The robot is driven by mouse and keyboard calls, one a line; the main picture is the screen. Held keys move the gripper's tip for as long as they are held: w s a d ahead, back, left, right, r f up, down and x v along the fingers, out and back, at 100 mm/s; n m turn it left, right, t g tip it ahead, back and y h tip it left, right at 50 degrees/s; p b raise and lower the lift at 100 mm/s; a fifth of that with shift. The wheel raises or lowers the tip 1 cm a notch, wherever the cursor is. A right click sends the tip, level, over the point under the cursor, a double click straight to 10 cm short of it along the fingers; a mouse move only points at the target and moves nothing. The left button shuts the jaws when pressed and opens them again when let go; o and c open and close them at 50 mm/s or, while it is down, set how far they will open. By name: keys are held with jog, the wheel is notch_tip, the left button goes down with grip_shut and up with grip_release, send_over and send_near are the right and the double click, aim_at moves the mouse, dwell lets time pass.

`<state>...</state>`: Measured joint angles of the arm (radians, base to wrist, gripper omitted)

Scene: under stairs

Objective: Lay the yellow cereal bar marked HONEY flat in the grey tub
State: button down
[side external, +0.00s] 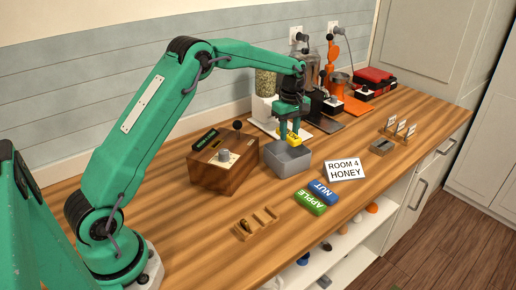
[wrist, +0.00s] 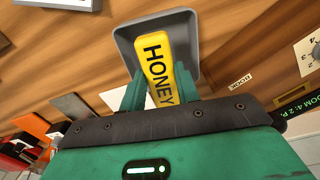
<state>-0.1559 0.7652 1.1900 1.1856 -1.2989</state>
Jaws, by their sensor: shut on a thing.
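The yellow cereal bar marked HONEY (wrist: 157,66) is held between the fingers of my gripper (wrist: 152,92) in the wrist view. My gripper (side external: 290,130) is shut on the bar, which shows as a small yellow piece (side external: 294,139) in the side view. The grey tub (side external: 287,161) stands on the wooden counter just below. In the wrist view the bar overlaps the tub (wrist: 188,24), whose rim frames it. The bar appears above the tub's opening; I cannot tell its exact height or whether it touches the tub.
A wooden box with a knob (side external: 222,167) stands close left of the tub. A blue NUT bar (side external: 323,190) and a green APPLE bar (side external: 310,202) lie in front. A ROOM 4 HONEY card (side external: 345,170) lies to the right. A small slotted wooden holder (side external: 256,222) is nearer the front.

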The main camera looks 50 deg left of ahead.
jog(key=shift+f, duration=4.95)
jog(key=shift+f, duration=0.15)
jog(key=c, duration=1)
grip_release()
jog(key=shift+c, duration=0.2)
notch_tip(320, 180, up, 12)
jog(key=shift+f, duration=0.15)
jog(key=shift+r, duration=0.3)
